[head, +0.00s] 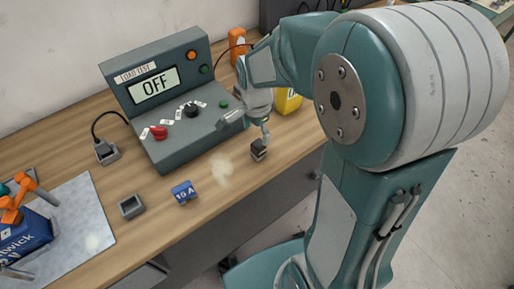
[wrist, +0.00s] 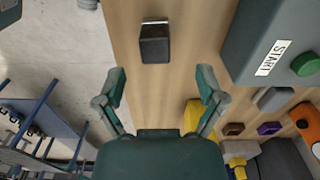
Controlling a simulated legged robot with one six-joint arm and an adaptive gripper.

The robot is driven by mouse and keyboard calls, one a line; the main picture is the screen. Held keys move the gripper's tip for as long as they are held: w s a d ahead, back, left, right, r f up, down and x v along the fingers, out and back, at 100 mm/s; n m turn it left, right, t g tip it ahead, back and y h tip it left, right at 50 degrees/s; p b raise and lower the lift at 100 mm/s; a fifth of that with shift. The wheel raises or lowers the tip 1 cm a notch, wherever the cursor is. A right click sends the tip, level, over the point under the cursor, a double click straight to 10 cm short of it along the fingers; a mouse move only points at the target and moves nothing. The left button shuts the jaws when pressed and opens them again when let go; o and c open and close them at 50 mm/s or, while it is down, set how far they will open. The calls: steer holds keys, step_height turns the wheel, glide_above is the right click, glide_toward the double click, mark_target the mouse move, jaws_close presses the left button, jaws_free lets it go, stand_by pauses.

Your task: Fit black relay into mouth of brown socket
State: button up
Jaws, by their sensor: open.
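The black relay (head: 258,150) stands on the wooden bench near its front edge, and it also shows in the wrist view (wrist: 155,44), top centre. My gripper (head: 251,128) is above and beside it. In the wrist view my gripper (wrist: 162,76) has its two fingers wide apart with bare bench between them, and the relay lies beyond the fingertips, untouched. A small brown block (wrist: 233,129), seemingly the brown socket, sits at lower right in the wrist view, right of the right finger. My arm appears to hide it in the head view.
A grey test console (head: 165,105) reading OFF stands behind. A grey open socket (head: 131,206) and a blue 10 A block (head: 184,192) lie left of the relay. A purple block (wrist: 268,129) sits beside the brown one. A yellow object (head: 288,101) stands behind my gripper.

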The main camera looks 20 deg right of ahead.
mark_target(259, 143)
steer(key=f, duration=0.4)
steer(key=d+f, duration=0.1)
steer(key=f, duration=0.1)
steer(key=shift+s+f, duration=0.15)
steer(key=shift+s, duration=0.05)
steer(key=shift+a+f, duration=0.25)
steer(key=shift+f, duration=0.05)
steer(key=shift+a, duration=0.15)
steer(key=shift+c, duration=0.6)
steer(key=shift+d, duration=0.2)
steer(key=c, duration=1.1)
